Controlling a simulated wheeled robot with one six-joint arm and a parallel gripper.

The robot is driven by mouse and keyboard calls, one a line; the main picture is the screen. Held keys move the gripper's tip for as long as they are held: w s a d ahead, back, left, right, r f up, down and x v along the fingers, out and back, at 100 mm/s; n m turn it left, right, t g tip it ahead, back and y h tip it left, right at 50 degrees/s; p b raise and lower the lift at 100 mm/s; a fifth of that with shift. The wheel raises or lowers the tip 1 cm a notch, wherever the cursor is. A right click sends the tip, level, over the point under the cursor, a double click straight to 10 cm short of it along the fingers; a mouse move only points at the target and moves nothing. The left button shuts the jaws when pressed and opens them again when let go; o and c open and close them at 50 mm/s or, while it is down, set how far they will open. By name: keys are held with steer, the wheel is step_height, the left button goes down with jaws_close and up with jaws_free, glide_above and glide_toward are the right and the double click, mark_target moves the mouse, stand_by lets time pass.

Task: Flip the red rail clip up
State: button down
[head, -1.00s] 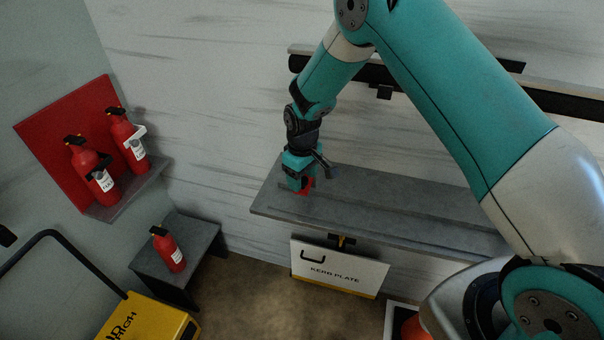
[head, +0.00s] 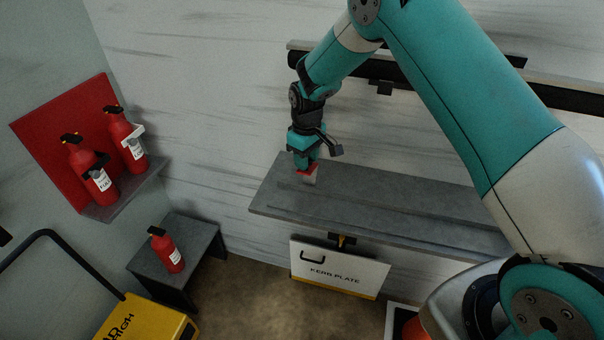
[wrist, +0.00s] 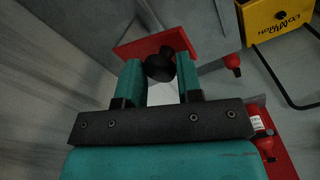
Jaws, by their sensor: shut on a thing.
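The red rail clip (head: 307,170) is a small red plate at the left part of the grey shelf in the head view. In the wrist view the red plate (wrist: 135,46) lies just beyond my fingertips, with a round black knob (wrist: 160,66) on its near side. My gripper (head: 306,162) points down at it. In the wrist view my gripper (wrist: 160,75) has its two teal fingers on either side of the black knob, shut on it. In the head view the red plate is raised above the shelf, with a pale patch below it. The clip's hinge is hidden.
The grey shelf (head: 390,212) runs right along the wall, mostly bare. A kerb plate sign (head: 338,270) hangs below it. Red fire extinguishers stand on a wall bracket (head: 125,192) and a low stand (head: 205,238) at left. A yellow box (head: 150,322) is at lower left.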

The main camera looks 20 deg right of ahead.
steer(key=shift+w+d, duration=0.2)
steer(key=shift+d, duration=0.05)
steer(key=c, duration=0.8)
jaws_free()
steer(key=shift+a, duration=0.15)
steer(key=shift+s+a, duration=0.15)
steer(key=shift+s, duration=0.15)
steer(key=s+a+f+p, duration=0.2)
steer(key=s, duration=0.1)
step_height(320, 180, up, 17)
steer(key=b, duration=0.4)
steer(key=s+a+y+b, duration=0.1)
steer(key=s+b, duration=0.1)
steer(key=s, duration=0.6)
steer(key=s+a+r+y+b, duration=0.1)
steer(key=s+a+b, duration=0.1)
steer(key=s, duration=0.6)
steer(key=s+a+y+b, duration=0.1)
steer(key=s+b, duration=0.1)
steer(key=s, duration=0.6)
steer(key=shift+s+a+r+n+b, duration=0.15)
steer(key=shift+a+r+n+b, duration=0.1)
steer(key=shift+a+n+b, duration=0.1)
